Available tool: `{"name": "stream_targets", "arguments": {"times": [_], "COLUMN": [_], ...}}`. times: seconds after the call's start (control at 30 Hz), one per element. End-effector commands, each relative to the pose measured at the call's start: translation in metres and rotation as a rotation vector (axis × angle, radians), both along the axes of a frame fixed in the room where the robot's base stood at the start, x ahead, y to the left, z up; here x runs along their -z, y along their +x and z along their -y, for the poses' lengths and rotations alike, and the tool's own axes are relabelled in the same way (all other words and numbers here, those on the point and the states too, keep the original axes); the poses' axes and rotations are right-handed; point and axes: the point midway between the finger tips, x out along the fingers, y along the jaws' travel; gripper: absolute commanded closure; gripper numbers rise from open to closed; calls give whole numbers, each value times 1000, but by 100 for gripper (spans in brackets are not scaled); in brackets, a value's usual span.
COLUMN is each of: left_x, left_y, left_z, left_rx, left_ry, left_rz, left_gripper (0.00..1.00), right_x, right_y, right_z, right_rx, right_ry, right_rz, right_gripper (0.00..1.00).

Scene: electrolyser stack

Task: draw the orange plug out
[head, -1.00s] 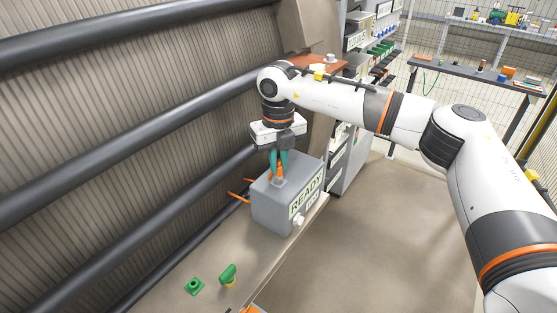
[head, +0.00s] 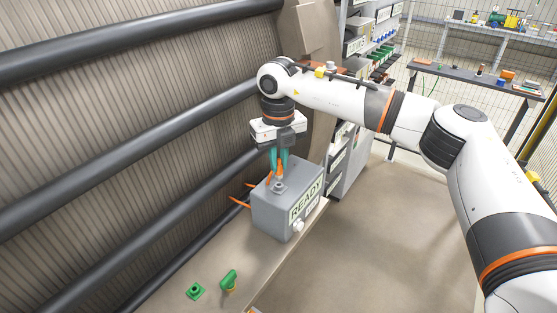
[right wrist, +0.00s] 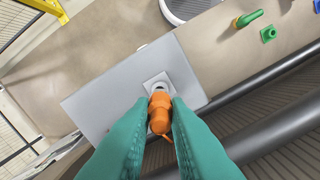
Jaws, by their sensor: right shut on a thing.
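The orange plug (right wrist: 160,112) is between the teal fingers of my right gripper (right wrist: 160,122), which is shut on it. In the head view my right gripper (head: 279,168) is above the grey box (head: 270,210) marked READY, with the plug (head: 281,170) partly hidden by the fingers. The socket (head: 279,187) on the box top shows just below the plug. In the right wrist view a pale square plate (right wrist: 157,83) lies at the plug's front end. I cannot tell whether the plug's tip is clear of the socket. My left gripper is not in view.
A green socket piece (head: 195,291) and a green handle-like piece (head: 228,280) are on the bench (head: 180,270) in front of the box. A white knob (head: 298,226) sticks out of the box's front. Dark pipes (head: 130,160) run along the wall behind.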

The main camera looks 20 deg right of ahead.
Motion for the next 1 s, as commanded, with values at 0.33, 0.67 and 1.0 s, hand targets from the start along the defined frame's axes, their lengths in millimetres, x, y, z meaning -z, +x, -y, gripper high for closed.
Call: {"name": "stream_targets", "arguments": {"times": [0.33,0.67,1.0], "left_x": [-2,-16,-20], "left_y": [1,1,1], "left_z": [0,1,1], "left_rx": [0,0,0], "left_ry": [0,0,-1], "left_rz": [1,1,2], "left_gripper": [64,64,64], "right_x": [-4,-30,-40], "right_y": [0,0,0], "right_z": [0,0,0], "right_rx": [0,0,0], "right_ry": [0,0,0], "right_rz": [0,1,-1], "right_gripper": [100,100,100]}}
